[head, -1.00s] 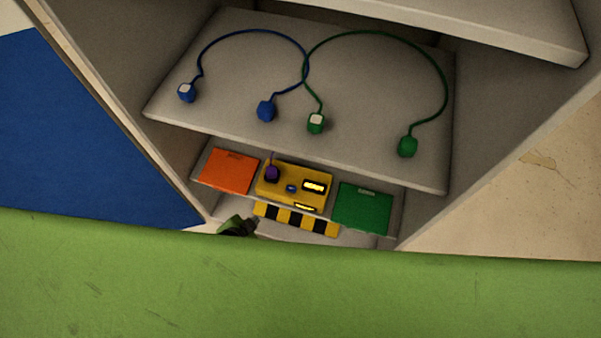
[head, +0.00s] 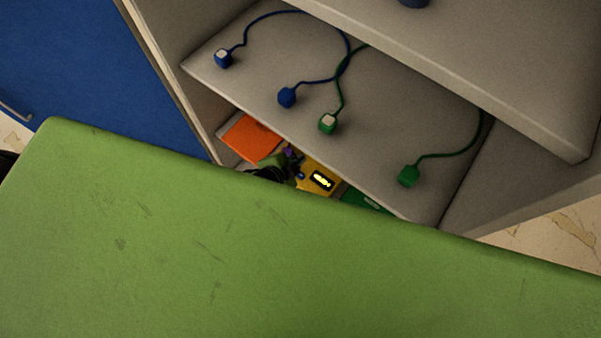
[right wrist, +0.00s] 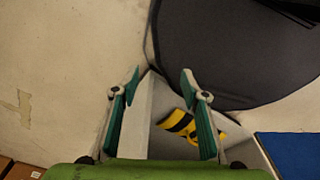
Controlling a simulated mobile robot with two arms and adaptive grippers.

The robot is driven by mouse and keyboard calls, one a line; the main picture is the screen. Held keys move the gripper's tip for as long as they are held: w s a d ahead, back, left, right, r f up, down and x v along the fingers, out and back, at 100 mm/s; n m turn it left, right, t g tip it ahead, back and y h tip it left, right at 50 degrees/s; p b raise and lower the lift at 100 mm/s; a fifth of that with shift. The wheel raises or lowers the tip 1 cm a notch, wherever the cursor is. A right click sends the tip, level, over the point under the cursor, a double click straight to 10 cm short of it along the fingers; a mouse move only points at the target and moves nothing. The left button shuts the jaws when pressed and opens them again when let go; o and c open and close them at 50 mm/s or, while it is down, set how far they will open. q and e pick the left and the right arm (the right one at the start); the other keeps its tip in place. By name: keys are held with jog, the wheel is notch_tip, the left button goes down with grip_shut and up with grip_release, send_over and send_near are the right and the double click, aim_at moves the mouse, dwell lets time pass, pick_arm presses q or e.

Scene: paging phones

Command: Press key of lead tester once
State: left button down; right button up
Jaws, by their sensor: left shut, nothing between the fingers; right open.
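The yellow lead tester (head: 319,180) sits on the low shelf in the head view, with a lit display on top. A small blue key (head: 300,176) shows near its left part, and a purple plug (head: 289,152) is behind the key. My left gripper (head: 291,168) is shut and empty, its tips close to the key; I cannot tell whether they touch. The tester's front is hidden by a green surface. My right gripper (right wrist: 160,78) is open and empty in the right wrist view.
An orange panel (head: 250,139) lies left of the tester and a green panel (head: 367,201) right of it. The shelf above (head: 410,125) overhangs them and bears blue and green leads. A yellow-black striped strip (right wrist: 180,121) shows beyond my right gripper.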

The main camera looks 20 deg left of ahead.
pick_arm(q)
jog(key=b, duration=0.8)
send_over(299, 176)
notch_tip(299, 176, down, 8)
jog(key=shift+s+r, duration=0.1)
jog(key=shift+r, duration=0.05)
jog(key=shift+f, duration=0.55)
jog(key=shift+f, duration=0.15)
dwell(0.3)
jog(key=shift+f, duration=0.3)
